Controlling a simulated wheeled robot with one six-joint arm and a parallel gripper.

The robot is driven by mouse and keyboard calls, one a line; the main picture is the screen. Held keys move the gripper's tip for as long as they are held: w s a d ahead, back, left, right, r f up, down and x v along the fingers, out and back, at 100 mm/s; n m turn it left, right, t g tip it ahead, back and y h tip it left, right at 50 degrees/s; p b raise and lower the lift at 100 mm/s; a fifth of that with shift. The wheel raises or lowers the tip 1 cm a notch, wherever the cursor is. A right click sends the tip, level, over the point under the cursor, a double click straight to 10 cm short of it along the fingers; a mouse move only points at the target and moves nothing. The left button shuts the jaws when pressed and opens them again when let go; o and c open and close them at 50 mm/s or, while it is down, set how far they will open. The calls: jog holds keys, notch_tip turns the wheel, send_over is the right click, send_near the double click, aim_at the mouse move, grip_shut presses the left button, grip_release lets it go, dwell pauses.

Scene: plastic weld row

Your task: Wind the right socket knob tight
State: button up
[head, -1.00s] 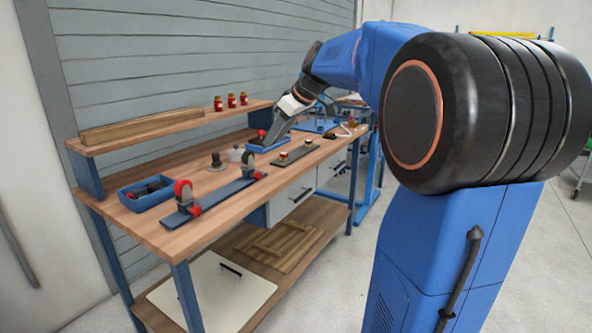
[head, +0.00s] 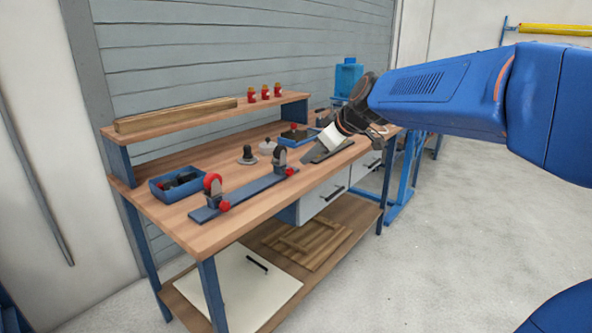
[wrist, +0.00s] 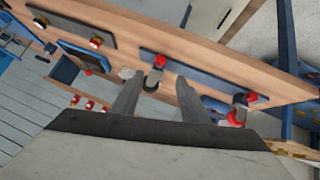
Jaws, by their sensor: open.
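The other knob (wrist: 96,41) is at the plate's near end. In the head view my gripper covers much of the plate, and its knobs cannot be made out. My gripper (wrist: 160,78) is open and empty, its fingers apart, above the bench. In the head view it (head: 309,156) points down and left, touching nothing that I can see.
A blue bar (head: 255,190) with two red-knobbed upright fittings lies left of the plate. A blue tray of dark parts (head: 176,184) stands farther left, a smaller blue tray (head: 297,138) behind. Several red-capped jars stand on the shelf (head: 215,114). Floor in front is clear.

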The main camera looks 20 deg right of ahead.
aim_at(291, 171)
jog(key=x, duration=1.3)
jog(key=shift+w+f, duration=0.1)
jog(key=shift+f, duration=0.1)
grip_shut()
